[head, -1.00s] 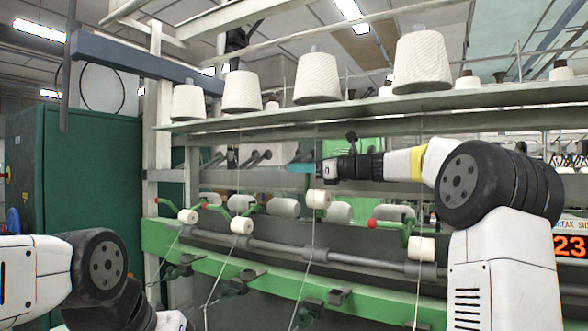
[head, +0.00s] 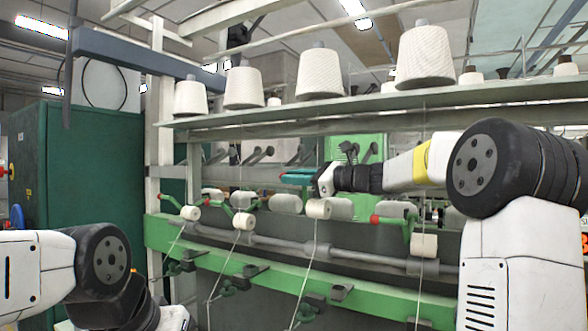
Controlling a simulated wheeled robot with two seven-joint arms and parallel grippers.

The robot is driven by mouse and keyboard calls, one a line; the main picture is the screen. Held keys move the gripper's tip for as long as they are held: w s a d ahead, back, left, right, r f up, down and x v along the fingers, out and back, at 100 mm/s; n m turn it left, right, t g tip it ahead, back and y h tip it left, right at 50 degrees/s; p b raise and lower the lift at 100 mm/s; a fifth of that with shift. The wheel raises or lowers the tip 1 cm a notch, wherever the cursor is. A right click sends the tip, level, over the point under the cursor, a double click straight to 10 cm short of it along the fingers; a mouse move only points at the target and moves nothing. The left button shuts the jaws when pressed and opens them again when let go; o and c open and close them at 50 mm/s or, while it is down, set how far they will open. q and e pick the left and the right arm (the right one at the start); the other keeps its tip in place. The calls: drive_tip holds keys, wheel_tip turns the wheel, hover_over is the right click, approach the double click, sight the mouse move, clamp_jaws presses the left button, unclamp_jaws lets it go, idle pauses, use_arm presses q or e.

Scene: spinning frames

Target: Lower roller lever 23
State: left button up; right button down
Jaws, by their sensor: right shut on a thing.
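My right gripper (head: 297,177), with teal fingers, reaches in from the right in front of the spinning frame.
White yarn cones (head: 320,74) stand on a long shelf (head: 360,108) above my right arm. A green rail (head: 300,271) and a grey bar (head: 300,248) run across below. A green cabinet (head: 85,190) stands at the left.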

sight(311, 204)
drive_tip(key=f, duration=0.1)
drive_tip(key=s, duration=0.1)
drive_tip(key=f, duration=0.1)
drive_tip(key=shift+s+a+f+n, duration=0.15)
drive_tip(key=shift+a+f+n, duration=0.15)
drive_tip(key=shift+a, duration=0.05)
drive_tip(key=c, duration=1.4)
unclamp_jaws()
drive_tip(key=shift+c, duration=0.2)
drive_tip(key=v, duration=0.7)
drive_tip(key=shift+s+d, duration=0.2)
drive_tip(key=shift+d, duration=0.15)
drive_tip(key=shift+s+a, duration=0.1)
